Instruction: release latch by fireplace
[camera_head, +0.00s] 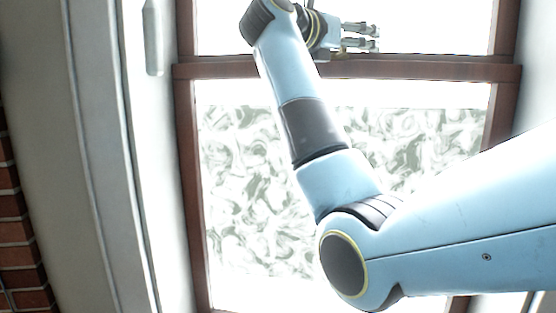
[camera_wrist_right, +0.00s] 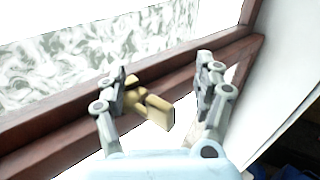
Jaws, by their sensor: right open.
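The latch (camera_wrist_right: 155,107), a small brass-coloured piece, sits on the brown window rail in the right wrist view. My right gripper (camera_wrist_right: 163,78) is open, with one finger on each side of the latch; the left-hand finger looks closer to it. I cannot tell whether either finger touches it. In the head view, my right gripper (camera_head: 366,37) is at the top, in front of the bright upper pane and just above the cross rail. I cannot make out the latch there. My left gripper is not in view.
The brown window frame (camera_head: 415,70) holds a bright upper pane and a patterned lower pane (camera_head: 240,170). A pale wall trim (camera_head: 105,150) and red brickwork (camera_head: 15,235) stand at the left. A white wall (camera_wrist_right: 285,75) adjoins the frame in the wrist view.

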